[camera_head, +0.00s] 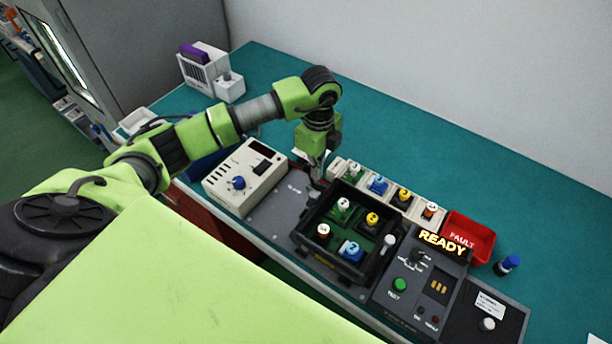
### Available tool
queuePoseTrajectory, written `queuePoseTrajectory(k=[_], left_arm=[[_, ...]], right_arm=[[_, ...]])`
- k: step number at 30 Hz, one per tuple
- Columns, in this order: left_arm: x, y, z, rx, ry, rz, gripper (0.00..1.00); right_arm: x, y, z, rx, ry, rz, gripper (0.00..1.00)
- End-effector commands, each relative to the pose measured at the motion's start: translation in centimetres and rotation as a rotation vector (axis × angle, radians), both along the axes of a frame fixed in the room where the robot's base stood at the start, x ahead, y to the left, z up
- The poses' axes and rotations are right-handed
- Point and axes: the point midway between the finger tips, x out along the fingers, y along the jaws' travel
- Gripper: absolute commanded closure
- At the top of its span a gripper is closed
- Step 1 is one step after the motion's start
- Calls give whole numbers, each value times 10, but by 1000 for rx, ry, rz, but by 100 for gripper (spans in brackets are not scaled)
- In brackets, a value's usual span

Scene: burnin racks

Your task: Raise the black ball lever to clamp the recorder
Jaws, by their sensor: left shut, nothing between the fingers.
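A beige box with a blue knob, a row of dark slots and a small dark window, which looks like the recorder (235,194), sits at the left end of the grey fixture plate (277,219). My left arm reaches over from the left. My left gripper (317,180) points down, shut and empty, between the beige box and the black tray, close to the tray's far left corner. I cannot make out a black ball lever; it may be hidden by the gripper. Whether the fingers touch anything is too small to tell. My right gripper is out of view.
The black tray (296,238) holds several coloured round-topped parts. Behind it stands a row of similar parts. To the right are a pale-knobbed lever (388,242), a READY panel (409,285) and a red FAULT bin (482,240). The teal table (440,155) is clear behind.

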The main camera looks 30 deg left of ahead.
Motion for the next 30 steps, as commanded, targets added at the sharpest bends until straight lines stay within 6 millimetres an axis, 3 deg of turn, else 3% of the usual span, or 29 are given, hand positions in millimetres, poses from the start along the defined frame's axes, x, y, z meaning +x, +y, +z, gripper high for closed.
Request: queuePoseTrajectory(k=[3, 6, 17, 30], left_arm=[[0, 1, 0, 1, 0, 1, 96], [0, 1, 0, 1, 0, 1, 71], [0, 1, 1, 2, -1, 2, 71], [1, 1, 34, 2, -2, 2, 71]], right_arm=[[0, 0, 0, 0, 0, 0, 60], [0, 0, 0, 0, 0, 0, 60], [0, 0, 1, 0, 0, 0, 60], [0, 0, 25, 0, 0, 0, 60]])
